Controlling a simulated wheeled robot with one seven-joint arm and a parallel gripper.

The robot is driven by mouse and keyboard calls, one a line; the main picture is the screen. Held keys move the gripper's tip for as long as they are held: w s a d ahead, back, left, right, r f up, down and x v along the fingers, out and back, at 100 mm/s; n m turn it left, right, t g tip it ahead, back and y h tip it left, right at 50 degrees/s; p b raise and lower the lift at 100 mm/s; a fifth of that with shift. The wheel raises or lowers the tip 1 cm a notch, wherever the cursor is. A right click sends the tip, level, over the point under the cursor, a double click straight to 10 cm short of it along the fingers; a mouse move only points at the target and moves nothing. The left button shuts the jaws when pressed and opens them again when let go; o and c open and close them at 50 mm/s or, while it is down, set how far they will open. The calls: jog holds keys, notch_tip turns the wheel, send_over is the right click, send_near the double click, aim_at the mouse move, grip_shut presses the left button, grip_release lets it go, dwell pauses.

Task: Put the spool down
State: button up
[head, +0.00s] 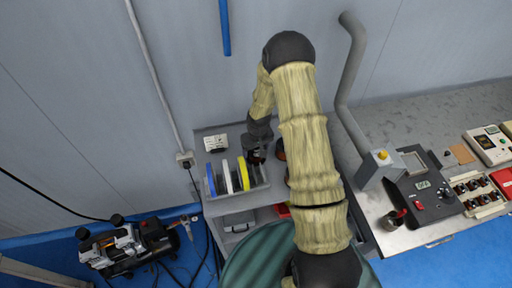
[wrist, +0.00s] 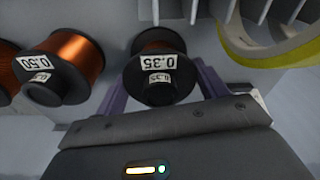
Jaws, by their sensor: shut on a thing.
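My gripper (wrist: 162,84) is shut on a black-flanged spool of copper wire (wrist: 158,66) labelled 0.35, with one purple finger on each side of it. In the wrist view the spool's labelled end faces me. I cannot tell whether its underside touches the surface. In the head view my gripper (head: 257,150) is low over the small grey bench, right of the disc rack, and the held spool is mostly hidden by my arm.
A spool labelled 0.50 (wrist: 68,62) stands close left of the held one, with part of another at the edge. The slotted rack (head: 235,190) holds blue, white and yellow discs. A grey worktop (head: 398,232) with instruments is at the right.

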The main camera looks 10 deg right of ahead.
jog(key=shift+f, duration=0.2)
jog(key=o, duration=1)
jog(key=shift+r, duration=0.1)
jog(key=r+b, duration=0.1)
jog(key=r, duration=0.3)
jog(key=s+r+b, duration=0.1)
jog(key=r, duration=0.3)
jog(key=r+b, duration=0.1)
jog(key=r, duration=0.3)
jog(key=shift+s+d+r, duration=0.1)
jog(key=shift+s+d, duration=0.05)
jog(key=shift+s, duration=0.1)
